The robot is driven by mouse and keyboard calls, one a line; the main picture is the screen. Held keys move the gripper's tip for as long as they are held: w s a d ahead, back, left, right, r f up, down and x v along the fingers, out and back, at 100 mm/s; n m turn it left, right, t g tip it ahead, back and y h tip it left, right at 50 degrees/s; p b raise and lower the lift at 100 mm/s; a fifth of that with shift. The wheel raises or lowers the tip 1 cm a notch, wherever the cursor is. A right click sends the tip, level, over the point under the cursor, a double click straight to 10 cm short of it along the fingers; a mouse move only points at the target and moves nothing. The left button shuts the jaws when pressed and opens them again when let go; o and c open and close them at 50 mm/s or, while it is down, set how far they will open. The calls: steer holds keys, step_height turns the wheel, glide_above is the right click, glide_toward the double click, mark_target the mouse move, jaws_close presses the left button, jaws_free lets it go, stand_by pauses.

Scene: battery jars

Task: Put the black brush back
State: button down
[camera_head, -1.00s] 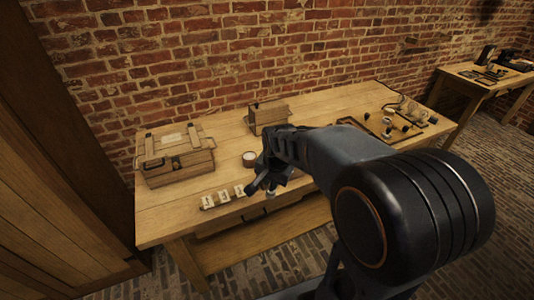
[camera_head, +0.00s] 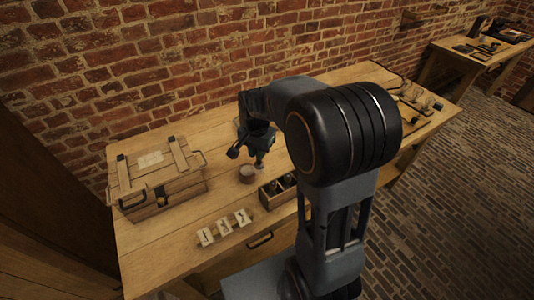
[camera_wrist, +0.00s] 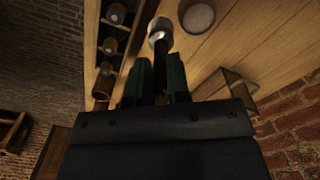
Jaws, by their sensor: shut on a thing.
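My gripper (camera_head: 258,158) is above the workbench, close behind and right of a small round pot (camera_head: 247,174). In the wrist view the two dark fingers (camera_wrist: 158,66) are shut on a slim dark-handled thing with a pale, rounded end (camera_wrist: 158,29). I take it to be the black brush, though its bristles cannot be made out. The pale end points away from the fingers. The pot also shows in the wrist view (camera_wrist: 198,16). A wooden rack (camera_head: 271,197) with dark compartments stands at the front edge; it also shows in the wrist view (camera_wrist: 127,60), holding several round-topped things.
A wooden chest (camera_head: 155,180) with handles stands at the left. Small items lie on the bench's right end (camera_head: 420,100). A second table (camera_head: 485,50) stands far right. My arm hides the bench's middle back.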

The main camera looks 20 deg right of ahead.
steer(key=w+d+f+p, duration=0.3)
steer(key=w+d+f, duration=0.4)
steer(key=f, duration=0.4)
steer(key=shift+w+d+f, duration=0.35)
steer(key=shift+w+d, duration=0.05)
steer(key=shift+w, duration=0.1)
steer(key=shift+f, duration=0.15)
steer(key=c, duration=1.1)
jaws_free()
